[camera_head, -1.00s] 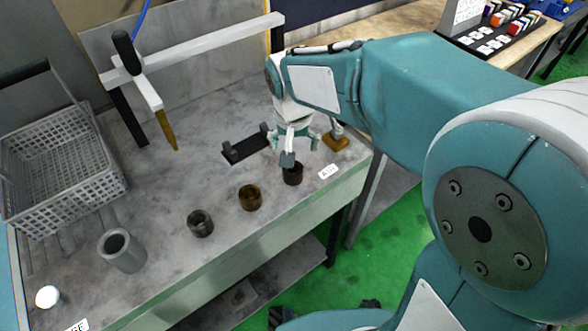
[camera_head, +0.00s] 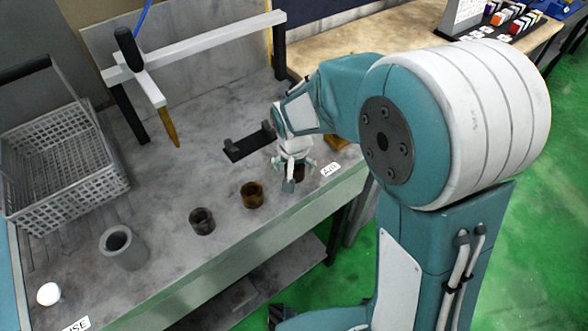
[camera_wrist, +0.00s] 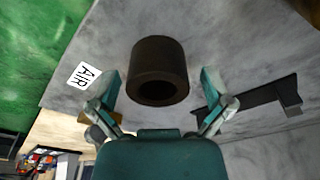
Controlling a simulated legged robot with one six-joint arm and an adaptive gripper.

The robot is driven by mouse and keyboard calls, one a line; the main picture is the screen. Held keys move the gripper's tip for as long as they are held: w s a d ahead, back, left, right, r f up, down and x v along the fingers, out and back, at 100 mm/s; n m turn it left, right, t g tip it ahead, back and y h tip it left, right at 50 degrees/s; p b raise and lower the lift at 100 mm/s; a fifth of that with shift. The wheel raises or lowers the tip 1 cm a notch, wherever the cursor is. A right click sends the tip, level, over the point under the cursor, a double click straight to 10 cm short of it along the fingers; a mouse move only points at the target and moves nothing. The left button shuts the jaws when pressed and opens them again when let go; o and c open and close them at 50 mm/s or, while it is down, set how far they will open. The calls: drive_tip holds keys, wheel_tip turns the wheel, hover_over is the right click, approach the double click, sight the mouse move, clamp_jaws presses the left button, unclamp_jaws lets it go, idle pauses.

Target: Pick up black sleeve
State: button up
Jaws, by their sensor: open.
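A dark, nearly black sleeve (camera_head: 299,174) stands near the front right edge of the bench, partly hidden by my gripper (camera_head: 292,178). In the wrist view this sleeve (camera_wrist: 160,57) shows as a dark brown-black hollow cylinder, between and a little ahead of the two open fingers of my gripper (camera_wrist: 160,96). Gaps show on both sides, and nothing is held. Two more sleeves stand to the left: an amber-brown one (camera_head: 251,195) and a dark grey-black one (camera_head: 202,221). I cannot tell by colour alone which is the one meant.
A larger grey cylinder (camera_head: 122,248) and a white round object (camera_head: 48,294) stand further left. A grey basket (camera_head: 65,170) is at the back left. A black holder (camera_head: 249,142) lies behind my gripper. An AIR label (camera_head: 330,169) marks the front right edge.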

drive_tip(key=shift+d+r, duration=0.1)
drive_tip(key=c, duration=1.3)
